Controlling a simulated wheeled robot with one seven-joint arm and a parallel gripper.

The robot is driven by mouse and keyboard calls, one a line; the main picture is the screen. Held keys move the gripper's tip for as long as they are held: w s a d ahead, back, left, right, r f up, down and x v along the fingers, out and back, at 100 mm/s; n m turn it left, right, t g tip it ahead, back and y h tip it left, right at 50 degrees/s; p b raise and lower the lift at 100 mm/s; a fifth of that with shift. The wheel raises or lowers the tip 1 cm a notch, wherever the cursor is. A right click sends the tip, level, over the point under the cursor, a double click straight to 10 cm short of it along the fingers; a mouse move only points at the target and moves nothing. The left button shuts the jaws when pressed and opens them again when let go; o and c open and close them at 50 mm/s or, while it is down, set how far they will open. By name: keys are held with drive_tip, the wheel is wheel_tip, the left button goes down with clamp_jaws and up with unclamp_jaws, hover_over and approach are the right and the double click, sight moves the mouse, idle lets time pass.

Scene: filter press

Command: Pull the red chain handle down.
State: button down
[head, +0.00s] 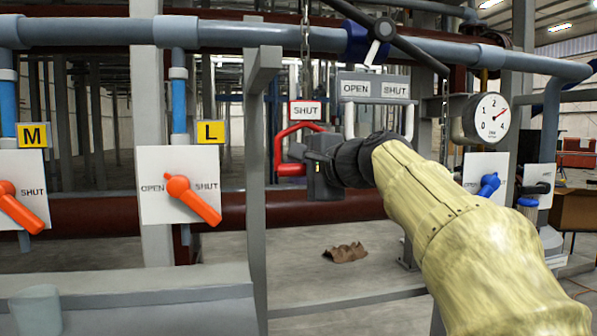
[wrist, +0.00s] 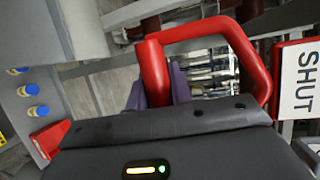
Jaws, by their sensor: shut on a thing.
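The red chain handle (head: 283,140) is a red loop hanging below a red-framed SHUT sign (head: 305,111) and a chain (head: 306,35). My gripper (head: 312,165) comes in from the right at the handle's lower side and hides part of it in the head view. In the wrist view the red handle (wrist: 205,32) fills the upper middle. One of its bars runs down between the purple fingers of my gripper (wrist: 160,88), which is shut on it. The fingers' lower part is hidden by the gripper body.
A second, pale handle (head: 349,118) hangs right of the red one under an OPEN/SHUT sign (head: 375,87). A grey post (head: 257,180) stands close left. Orange valve levers (head: 192,199) are further left. A pressure gauge (head: 488,118) is at right.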

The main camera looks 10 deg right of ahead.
wheel_tip(320, 180, down, 15)
drive_tip(key=b, duration=1.3)
drive_tip(key=shift+b, duration=0.4)
drive_tip(key=shift+w, duration=0.1)
drive_tip(key=c, duration=1.3)
unclamp_jaws()
drive_tip(key=shift+o, duration=0.2)
drive_tip(key=shift+r, duration=0.15)
drive_tip(key=b+v, duration=0.4)
drive_tip(key=v, duration=1.3)
drive_tip(key=shift+r, duration=0.15)
